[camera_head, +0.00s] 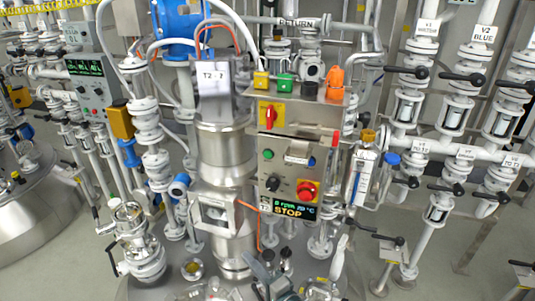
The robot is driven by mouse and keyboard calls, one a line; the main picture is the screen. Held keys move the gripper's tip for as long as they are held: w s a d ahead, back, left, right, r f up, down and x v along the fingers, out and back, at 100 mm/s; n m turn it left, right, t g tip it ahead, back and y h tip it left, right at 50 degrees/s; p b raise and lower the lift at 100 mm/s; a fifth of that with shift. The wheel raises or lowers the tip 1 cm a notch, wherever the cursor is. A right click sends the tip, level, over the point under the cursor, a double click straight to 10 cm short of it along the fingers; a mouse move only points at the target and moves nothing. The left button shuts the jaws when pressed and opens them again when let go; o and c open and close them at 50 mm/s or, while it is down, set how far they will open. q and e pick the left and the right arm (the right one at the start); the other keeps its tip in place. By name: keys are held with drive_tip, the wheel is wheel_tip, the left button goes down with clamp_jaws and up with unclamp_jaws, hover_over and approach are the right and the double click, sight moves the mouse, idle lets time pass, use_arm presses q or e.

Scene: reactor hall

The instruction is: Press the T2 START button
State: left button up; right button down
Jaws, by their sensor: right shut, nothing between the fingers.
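The T2 control box (290,172) is a steel panel on the front of the T2 vessel (226,150), near the middle of the view. A small green button (267,154) sits at its upper left; its lettering is too small to read. A red mushroom button (306,191) on a yellow plate, a black knob (273,185) and a display (289,210) reading STOP are below. My right gripper (268,268) seems to be the grey and dark shape at the bottom middle, below the box and apart from it. It is shut and empty. I cannot make out my left gripper.
A red and yellow switch (268,115) and an orange beacon (335,83) are above the box. A flow tube (361,178) and white valved pipes (443,140) stand to the right. A sampling valve (139,243) is at lower left. Bare floor (435,265) shows at lower right.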

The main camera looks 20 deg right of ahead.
sight(268, 155)
wheel_tip(268, 155, up, 26)
drive_tip(key=w+d+m+t+h+p, duration=0.2)
drive_tip(key=m+t+h, duration=0.1)
drive_tip(key=m, duration=1.3)
drive_tip(key=shift+w+d+f+t+h, duration=0.15)
drive_tip(key=shift+d+f+t+h, duration=0.05)
drive_tip(key=shift+d+t+h, duration=0.2)
drive_tip(key=shift+w+d, duration=0.1)
drive_tip(key=shift+w, duration=0.05)
drive_tip(key=shift+w+d+b, duration=0.4)
drive_tip(key=shift+w+d, duration=0.45)
drive_tip(key=shift+w, duration=0.3)
drive_tip(key=shift+w+d+b, duration=0.4)
drive_tip(key=shift+w+d, duration=0.45)
drive_tip(key=shift+w, duration=0.25)
drive_tip(key=shift+w+d+b, duration=0.4)
drive_tip(key=shift+w+d, duration=0.45)
drive_tip(key=shift+w, duration=0.3)
